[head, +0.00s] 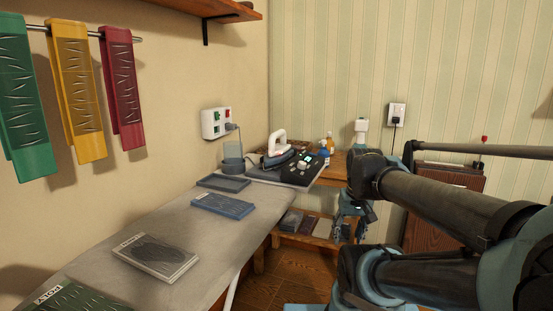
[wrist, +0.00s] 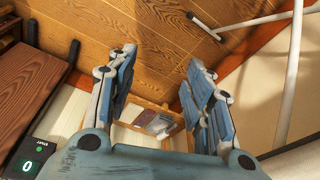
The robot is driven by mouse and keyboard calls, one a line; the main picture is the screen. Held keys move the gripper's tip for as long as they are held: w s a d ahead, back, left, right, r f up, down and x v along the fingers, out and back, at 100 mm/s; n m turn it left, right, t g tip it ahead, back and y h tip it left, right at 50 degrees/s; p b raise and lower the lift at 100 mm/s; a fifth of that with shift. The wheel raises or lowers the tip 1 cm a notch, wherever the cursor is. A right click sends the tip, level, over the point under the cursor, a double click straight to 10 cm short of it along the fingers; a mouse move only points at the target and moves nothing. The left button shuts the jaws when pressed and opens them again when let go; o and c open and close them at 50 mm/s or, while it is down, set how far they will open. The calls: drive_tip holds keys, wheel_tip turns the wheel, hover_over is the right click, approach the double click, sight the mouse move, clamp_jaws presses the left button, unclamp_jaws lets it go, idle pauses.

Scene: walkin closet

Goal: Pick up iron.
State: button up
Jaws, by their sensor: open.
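The iron (head: 278,146) has a white handle and a dark body. It sits at the far end of the ironing board (head: 150,220) in the head view, on or beside a dark pad. My gripper (head: 347,222) is to the right of the board in the head view, apart from the iron. In the wrist view my gripper (wrist: 158,100) points down toward the floor with its two fingers spread and nothing between them. The iron does not show in the wrist view.
Flat boxes, one a grey box (head: 155,256), lie along the board. A dark pad (head: 295,170) with small items and a grey cup (head: 233,161) stand near the iron. Bottles (head: 325,148) stand behind. A low shelf (head: 308,226) holds boxes. Coloured cloths (head: 75,85) hang at left.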

drive_tip(key=w+a+r+m+y, duration=0.1)
drive_tip(key=w+a+r, duration=0.2)
drive_tip(key=w+r, duration=0.55)
drive_tip(key=w+a+r+m+y, duration=0.1)
drive_tip(key=w+a+r+y, duration=0.15)
drive_tip(key=w+r, duration=0.6)
drive_tip(key=m+y, duration=0.2)
drive_tip(key=y, duration=0.1)
approach(279, 132)
drive_tip(key=shift+h, duration=0.25)
drive_tip(key=x, duration=0.6)
drive_tip(key=shift+d+f, duration=0.1)
drive_tip(key=shift+a+x, duration=0.25)
drive_tip(key=shift+x, duration=2.45)
drive_tip(key=shift+w+r, duration=0.1)
drive_tip(key=shift+r, duration=0.1)
clamp_jaws()
